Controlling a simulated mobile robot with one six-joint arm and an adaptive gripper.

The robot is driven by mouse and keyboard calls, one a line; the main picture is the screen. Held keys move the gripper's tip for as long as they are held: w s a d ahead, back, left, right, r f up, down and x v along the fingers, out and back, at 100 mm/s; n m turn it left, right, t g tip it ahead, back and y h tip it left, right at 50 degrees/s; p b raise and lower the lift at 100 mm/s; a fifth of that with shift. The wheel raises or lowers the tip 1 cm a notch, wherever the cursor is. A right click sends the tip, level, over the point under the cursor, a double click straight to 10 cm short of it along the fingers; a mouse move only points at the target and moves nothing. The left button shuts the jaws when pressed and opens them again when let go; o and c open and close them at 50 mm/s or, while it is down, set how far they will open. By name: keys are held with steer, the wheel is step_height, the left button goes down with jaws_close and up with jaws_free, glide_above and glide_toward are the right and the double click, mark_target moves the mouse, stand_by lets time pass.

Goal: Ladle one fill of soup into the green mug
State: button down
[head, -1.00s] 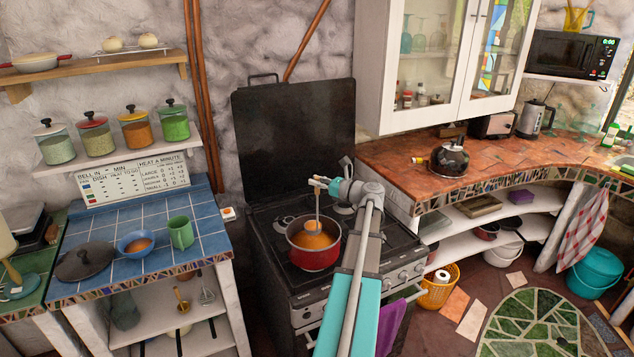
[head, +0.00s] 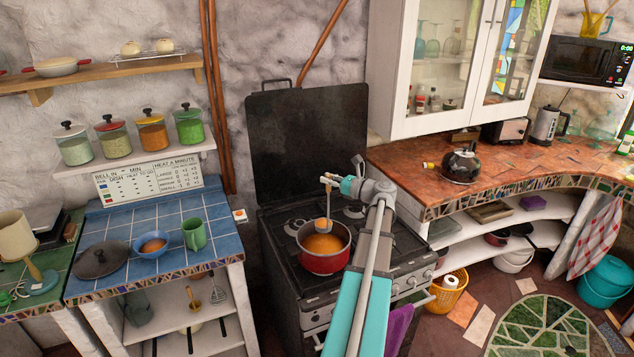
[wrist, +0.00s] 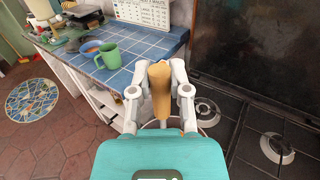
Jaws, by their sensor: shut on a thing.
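A red pot (head: 324,259) of orange soup (head: 324,244) stands on the stove. My gripper (head: 328,180) is above the pot, shut on the wooden handle of a ladle (head: 326,210). The handle (wrist: 160,90) also shows upright between the fingers (wrist: 160,95) in the wrist view. The green mug (head: 194,235) stands upright on the blue tiled counter (head: 206,211), left of the stove. It also shows in the wrist view (wrist: 108,56); its inside is not clear.
A blue bowl (head: 152,245) with brown contents and a dark lid (head: 100,260) lie left of the mug. The stove's raised black cover (head: 306,139) stands behind the pot. The blue counter right of the mug is clear.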

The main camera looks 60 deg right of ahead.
steer(key=shift+w, duration=0.1)
steer(key=w+a+r+p, duration=0.1)
steer(key=w+a, duration=0.9)
steer(key=w, duration=0.3)
steer(key=w+a+r+p, duration=0.1)
steer(key=w+a, duration=0.8)
steer(key=w, duration=0.5)
steer(key=w+a+r+p, duration=0.1)
steer(key=w+a, duration=0.9)
steer(key=w, duration=0.4)
steer(key=shift+w+a+r, duration=0.2)
steer(key=shift+a+r, duration=0.05)
steer(key=shift+a, duration=0.1)
steer(key=shift+d, duration=0.1)
